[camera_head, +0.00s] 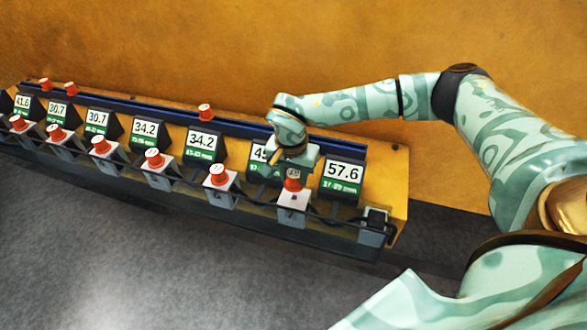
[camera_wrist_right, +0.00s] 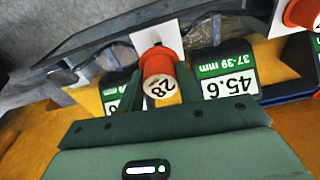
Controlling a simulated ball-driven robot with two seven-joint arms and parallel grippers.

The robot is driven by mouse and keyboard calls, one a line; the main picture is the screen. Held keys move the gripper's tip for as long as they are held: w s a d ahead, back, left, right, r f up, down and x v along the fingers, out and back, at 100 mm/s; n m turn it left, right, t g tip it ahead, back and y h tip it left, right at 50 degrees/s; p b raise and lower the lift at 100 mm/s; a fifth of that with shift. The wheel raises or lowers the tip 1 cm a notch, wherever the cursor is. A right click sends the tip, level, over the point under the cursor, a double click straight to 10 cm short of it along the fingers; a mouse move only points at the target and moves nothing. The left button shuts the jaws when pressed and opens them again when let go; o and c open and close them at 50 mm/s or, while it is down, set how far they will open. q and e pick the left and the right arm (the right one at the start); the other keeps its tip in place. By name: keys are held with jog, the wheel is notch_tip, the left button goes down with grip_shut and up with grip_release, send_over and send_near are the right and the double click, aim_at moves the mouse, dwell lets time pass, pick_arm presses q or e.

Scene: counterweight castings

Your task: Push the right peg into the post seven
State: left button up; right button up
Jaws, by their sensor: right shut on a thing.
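My right gripper (camera_head: 292,170) is shut on a red peg (camera_head: 292,184) with a pale top, at the white post (camera_head: 293,204) second from the right end of the row. In the right wrist view the same peg (camera_wrist_right: 158,66), its top marked 28, sits between the two fingers (camera_wrist_right: 160,88). The white post (camera_wrist_right: 158,38) is directly beyond it. The peg looks upright and in line with the post; I cannot tell how deep it sits. The post's number is too small to read. My left gripper is not in view.
Several other posts with red pegs, such as this one (camera_head: 219,177), run to the left. Black display stands, including 57.6 (camera_head: 342,174), rise behind. A loose red peg (camera_head: 205,112) stands on the blue rail. A grey post (camera_head: 374,226) at the right end shows no peg.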

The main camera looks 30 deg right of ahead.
aim_at(294, 188)
jog(key=shift+f, duration=0.8)
jog(key=shift+p, duration=0.7)
dwell(1.1)
jog(key=shift+f+b, duration=0.95)
jog(key=shift+f, duration=0.95)
jog(key=o, duration=1.1)
jog(key=shift+r, duration=0.1)
jog(key=r, duration=0.5)
jog(key=s+a+r+p, duration=0.1)
jog(key=r, duration=1)
jog(key=shift+s+a, duration=0.15)
jog(key=shift+a, duration=0.2)
